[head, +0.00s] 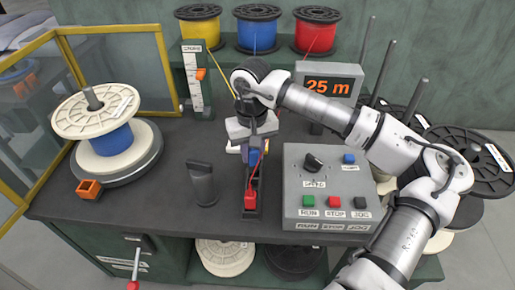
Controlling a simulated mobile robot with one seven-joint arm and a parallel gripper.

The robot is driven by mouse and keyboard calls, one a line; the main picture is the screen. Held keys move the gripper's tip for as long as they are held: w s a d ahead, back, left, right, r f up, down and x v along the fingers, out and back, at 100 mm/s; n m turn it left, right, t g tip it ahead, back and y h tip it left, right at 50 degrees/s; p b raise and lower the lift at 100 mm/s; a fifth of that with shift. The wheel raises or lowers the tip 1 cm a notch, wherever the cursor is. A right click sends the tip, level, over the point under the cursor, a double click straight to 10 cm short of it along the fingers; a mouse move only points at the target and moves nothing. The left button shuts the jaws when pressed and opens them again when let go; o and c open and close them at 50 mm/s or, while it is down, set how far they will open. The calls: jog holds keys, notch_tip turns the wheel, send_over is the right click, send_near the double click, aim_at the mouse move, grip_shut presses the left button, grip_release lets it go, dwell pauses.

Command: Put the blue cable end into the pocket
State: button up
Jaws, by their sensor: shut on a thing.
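My gripper (248,147) is above the middle of the bench and points down. It is shut on a small blue piece (253,157), which I take for the blue cable end; the fingers hide much of it. Below it is a dark narrow fixture with a red block (251,198); I cannot tell whether the blue piece touches it. A small open orange box (89,188), possibly the pocket, is at the left, at the front of the turntable. The white spool wound with blue cable (112,140) lies on that turntable.
A grey control box (327,190) with buttons is right of the gripper. A dark upright post (202,184) stands left of the fixture. A white gauge (195,80) and a "25 m" display (328,84) stand behind. Yellow-framed panels (118,28) border the left side.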

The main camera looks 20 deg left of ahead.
aim_at(253, 172)
jog(key=shift+f, duration=0.15)
jog(key=shift+f+b, duration=0.5)
jog(key=shift+f, duration=1.2)
jog(key=shift+f+b, duration=0.4)
jog(key=shift+b, duration=0.3)
jog(key=shift+f+b, duration=1.8)
jog(key=shift+b, duration=0.25)
jog(key=o, duration=1.1)
jog(key=shift+r, duration=0.1)
jog(key=shift+c, duration=0.2)
